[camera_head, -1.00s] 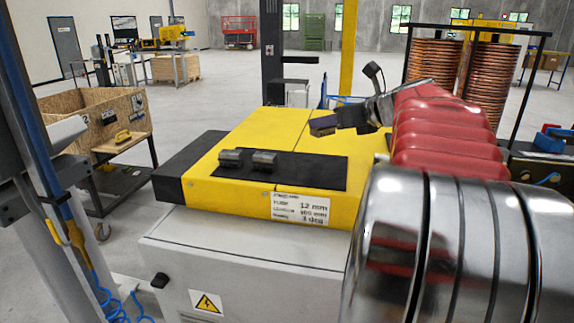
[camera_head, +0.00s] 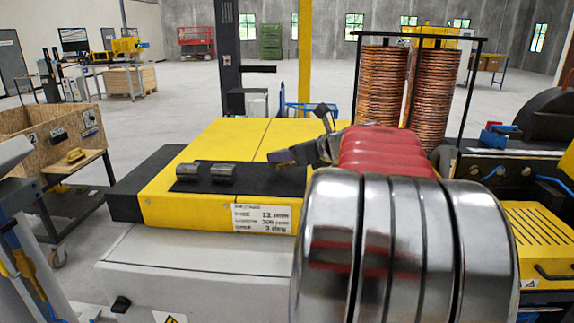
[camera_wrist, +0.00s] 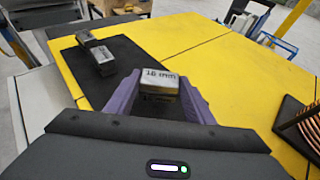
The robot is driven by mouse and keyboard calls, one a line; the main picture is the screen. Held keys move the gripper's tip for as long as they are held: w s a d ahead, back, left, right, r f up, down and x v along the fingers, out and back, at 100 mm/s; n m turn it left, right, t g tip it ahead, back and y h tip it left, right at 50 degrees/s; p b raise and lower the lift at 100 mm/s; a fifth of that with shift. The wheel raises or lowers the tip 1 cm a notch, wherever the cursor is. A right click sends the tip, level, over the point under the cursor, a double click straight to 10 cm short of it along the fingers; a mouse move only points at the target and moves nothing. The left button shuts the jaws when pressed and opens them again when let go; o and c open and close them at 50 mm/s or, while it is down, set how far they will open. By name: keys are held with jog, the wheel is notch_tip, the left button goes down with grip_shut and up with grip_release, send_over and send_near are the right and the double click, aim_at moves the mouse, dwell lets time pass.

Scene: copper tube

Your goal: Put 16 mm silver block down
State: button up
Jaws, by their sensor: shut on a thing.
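The 16 mm silver block (camera_wrist: 160,80) sits between the purple fingers of my gripper (camera_wrist: 158,98) in the wrist view, its "16 mm" label facing up. My gripper is shut on it, over the black mat (camera_wrist: 122,60) on the yellow machine top. Whether the block touches the mat I cannot tell. In the head view my gripper (camera_head: 281,157) is at the right part of the mat (camera_head: 255,179), and the block is not clearly visible there. Two other silver blocks, a left one (camera_head: 188,170) and a right one (camera_head: 223,172), lie on the mat's left part.
The yellow machine top (camera_head: 225,142) has free room behind the mat. A label plate (camera_head: 262,219) is on its front edge. Copper coils (camera_head: 381,88) stand behind at right; copper tubing (camera_wrist: 300,125) shows right in the wrist view. A wooden crate (camera_head: 75,125) stands left.

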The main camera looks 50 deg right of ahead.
aim_at(285, 164)
jog(key=shift+f, duration=1.5)
jog(key=shift+f, duration=0.1)
jog(key=o, duration=1.6)
jog(key=shift+s+r, duration=0.3)
jog(key=shift+s, duration=0.2)
jog(key=v, duration=1.1)
jog(key=shift+w+a, duration=0.1)
